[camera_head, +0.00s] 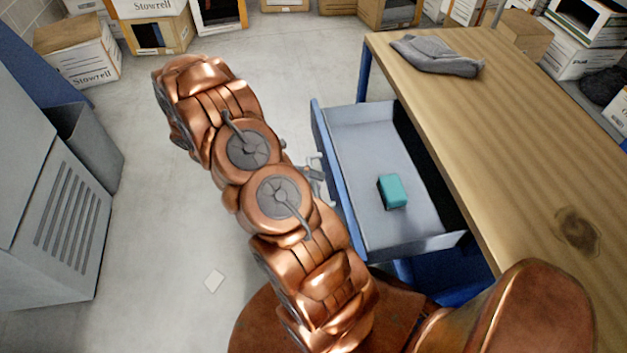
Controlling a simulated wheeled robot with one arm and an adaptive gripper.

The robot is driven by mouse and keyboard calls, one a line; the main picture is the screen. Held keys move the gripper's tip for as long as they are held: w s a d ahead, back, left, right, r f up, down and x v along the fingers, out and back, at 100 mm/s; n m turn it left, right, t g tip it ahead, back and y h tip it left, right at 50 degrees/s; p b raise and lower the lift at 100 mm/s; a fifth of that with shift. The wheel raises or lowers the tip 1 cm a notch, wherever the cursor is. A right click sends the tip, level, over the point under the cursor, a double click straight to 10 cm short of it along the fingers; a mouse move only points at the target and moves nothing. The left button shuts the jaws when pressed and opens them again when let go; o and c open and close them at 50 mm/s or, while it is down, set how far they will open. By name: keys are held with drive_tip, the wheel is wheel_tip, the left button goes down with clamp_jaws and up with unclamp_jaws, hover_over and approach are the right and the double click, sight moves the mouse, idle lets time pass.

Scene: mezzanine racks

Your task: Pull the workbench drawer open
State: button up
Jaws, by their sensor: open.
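The workbench (500,120) has a wooden top and stands at the right. Its drawer (365,140) has a blue front and grey inside, and it sticks well out from under the top. A small teal block (392,191) lies inside the drawer. My gripper (318,172) is beside the outer face of the drawer front, near its middle. It is open, mostly hidden behind my copper arm. The drawer's handle is hidden or too small to make out, so I cannot tell whether the fingers touch it.
A grey cloth (437,56) lies on the bench top. A grey louvred cabinet (55,210) and a grey bin (88,150) stand at the left. Cardboard boxes (78,55) line the back.

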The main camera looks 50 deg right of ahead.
drive_tip(key=v, duration=1.1)
drive_tip(key=shift+w+a, duration=0.2)
drive_tip(key=shift+w, duration=0.1)
drive_tip(key=s+a+r+m+t+y, duration=0.1)
drive_tip(key=s+a+r+m+t, duration=0.2)
drive_tip(key=a+r+m, duration=0.25)
drive_tip(key=s+a+r+m+t+y, duration=0.25)
drive_tip(key=a+r+m, duration=0.2)
drive_tip(key=r, duration=0.25)
drive_tip(key=s+a+r+m+t+y+p, duration=0.1)
drive_tip(key=s+a+r+m+t, duration=0.2)
drive_tip(key=s+a+m, duration=0.2)
drive_tip(key=s+a+r+m+t+y, duration=0.2)
drive_tip(key=s+a+m+t, duration=0.2)
drive_tip(key=s+a+m, duration=0.2)
drive_tip(key=s+m, duration=0.2)
drive_tip(key=shift+r+m+p, duration=0.3)
drive_tip(key=shift+r+p, duration=0.05)
drive_tip(key=shift+r, duration=0.05)
